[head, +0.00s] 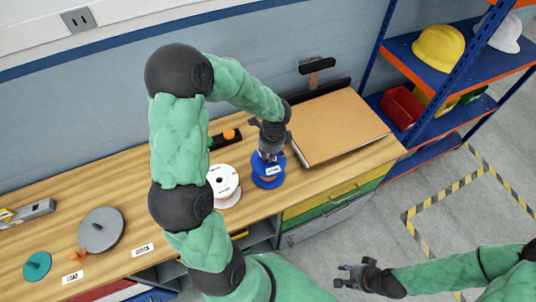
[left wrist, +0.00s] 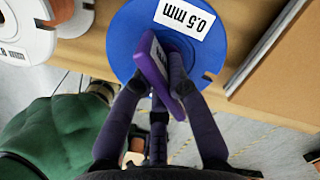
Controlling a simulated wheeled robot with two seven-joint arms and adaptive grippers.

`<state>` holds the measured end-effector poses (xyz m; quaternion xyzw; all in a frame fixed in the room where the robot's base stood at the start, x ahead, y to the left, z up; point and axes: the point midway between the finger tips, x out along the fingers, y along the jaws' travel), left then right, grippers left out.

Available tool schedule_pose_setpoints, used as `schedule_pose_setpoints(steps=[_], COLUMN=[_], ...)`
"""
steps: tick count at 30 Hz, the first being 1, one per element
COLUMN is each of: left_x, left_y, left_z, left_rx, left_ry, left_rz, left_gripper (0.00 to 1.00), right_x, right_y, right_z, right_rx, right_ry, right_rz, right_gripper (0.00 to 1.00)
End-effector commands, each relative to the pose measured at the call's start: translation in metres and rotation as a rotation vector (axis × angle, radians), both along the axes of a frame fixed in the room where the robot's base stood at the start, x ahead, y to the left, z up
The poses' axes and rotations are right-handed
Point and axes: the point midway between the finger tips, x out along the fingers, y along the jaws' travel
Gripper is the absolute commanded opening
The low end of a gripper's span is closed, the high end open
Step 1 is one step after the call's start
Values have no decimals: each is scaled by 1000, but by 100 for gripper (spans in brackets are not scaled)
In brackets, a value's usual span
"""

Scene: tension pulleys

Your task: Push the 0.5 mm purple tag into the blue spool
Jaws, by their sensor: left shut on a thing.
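The blue spool (head: 268,182) lies flat on the bench; it also shows in the left wrist view (left wrist: 130,35) with a white "0.5 mm" label on its face. My left gripper (head: 269,156) is right over the spool's middle, pointing down. In the left wrist view its fingers are shut on the purple tag (left wrist: 154,62), which is tilted and overlaps the spool's hub. I cannot tell whether the tag is touching or inside the hub. The head view hides the tag. My right gripper (head: 352,277) is open and empty, off the bench's front.
A white spool (head: 223,180) stands close left of the blue one. A large brown board (head: 335,125) lies to the right. Further left are a grey disc (head: 100,230), a teal disc (head: 37,266) and label cards. A shelf (head: 435,80) stands at right.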

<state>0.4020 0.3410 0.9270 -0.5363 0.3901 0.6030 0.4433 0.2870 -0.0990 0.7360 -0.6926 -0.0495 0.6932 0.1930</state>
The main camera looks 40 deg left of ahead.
Motion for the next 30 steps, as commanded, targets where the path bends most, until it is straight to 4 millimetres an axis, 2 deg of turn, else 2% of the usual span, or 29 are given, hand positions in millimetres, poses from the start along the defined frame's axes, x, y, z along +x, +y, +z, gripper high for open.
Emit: schedule_pose_setpoints(steps=[10,11,12,13,14,24,30], left_x=[-1,-1,-1,-1,-1,0,1], left_y=[-1,-1,-1,-1,-1,0,-2], left_z=[-2,-2,-2,-2,-2,1,22], left_rx=[-1,-1,-1,-1,-1,0,2], left_ry=[3,3,3,3,3,1,-3], left_rz=[-1,-1,-1,-1,-1,-1,0], left_gripper=[0,21,32,41,43,43,43], right_x=[0,0,0,0,0,0,0], right_y=[0,0,0,0,0,0,0], right_z=[0,0,0,0,0,0,0], right_rx=[0,0,0,0,0,0,0], right_ry=[0,0,0,0,0,0,0], right_rz=[0,0,0,0,0,0,0], right_gripper=[40,40,40,40,40,40,40])
